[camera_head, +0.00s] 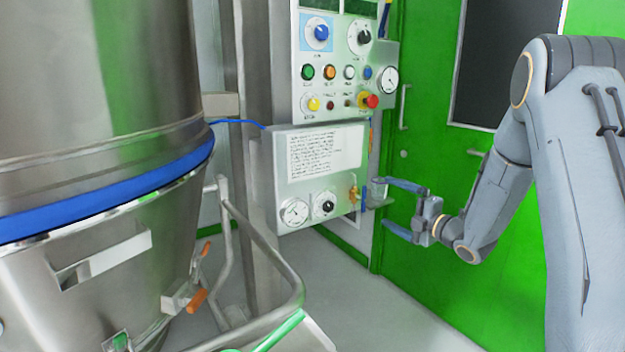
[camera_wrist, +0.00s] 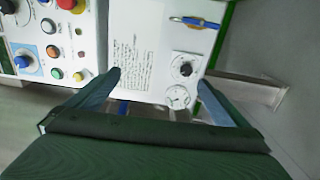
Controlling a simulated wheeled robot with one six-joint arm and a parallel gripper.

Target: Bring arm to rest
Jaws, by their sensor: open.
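My arm reaches in from the right in the head view, bent at the elbow. My gripper (camera_head: 388,208) points left, beside the right edge of the lower control box (camera_head: 318,175). Its two blue-grey fingers are spread apart with nothing seen between them. In the wrist view the fingers of my gripper (camera_wrist: 158,84) also stand wide apart, with the white face of the lower box (camera_wrist: 150,60) beyond them. Whether the fingers touch the box or its fittings cannot be told.
An upper panel (camera_head: 339,60) carries knobs, buttons and a red stop button (camera_head: 372,101). A large steel vessel (camera_head: 95,90) with a blue band fills the left. A bent metal rail (camera_head: 265,243) stands in front. A green door (camera_head: 440,180) is behind my arm. Grey floor (camera_head: 390,325) is clear.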

